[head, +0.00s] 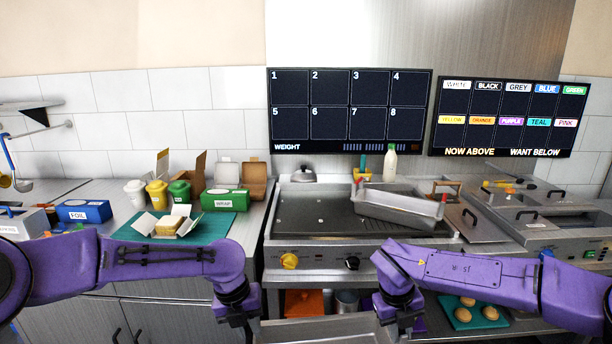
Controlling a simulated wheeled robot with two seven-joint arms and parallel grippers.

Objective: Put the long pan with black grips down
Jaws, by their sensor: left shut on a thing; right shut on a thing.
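A long metal pan (322,331) is at the bottom centre of the head view, level between my two grippers and cut off by the lower edge. My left gripper (240,318) is shut at its left end, and my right gripper (402,322) is shut at its right end. The pan's grips are hidden by the jaws. The pan is held in front of the counter, below the griddle's (320,210) front panel. A second long pan (398,207) with reddish ends sits tilted on the right part of the griddle.
The griddle's left and middle are bare. A kettle-like lid (303,174) and a white bottle (390,163) stand behind it. A teal mat (215,228) with an open carton (172,222) lies left. Below are an orange item (304,302), a pot (347,301) and a teal tray (491,322) with buns.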

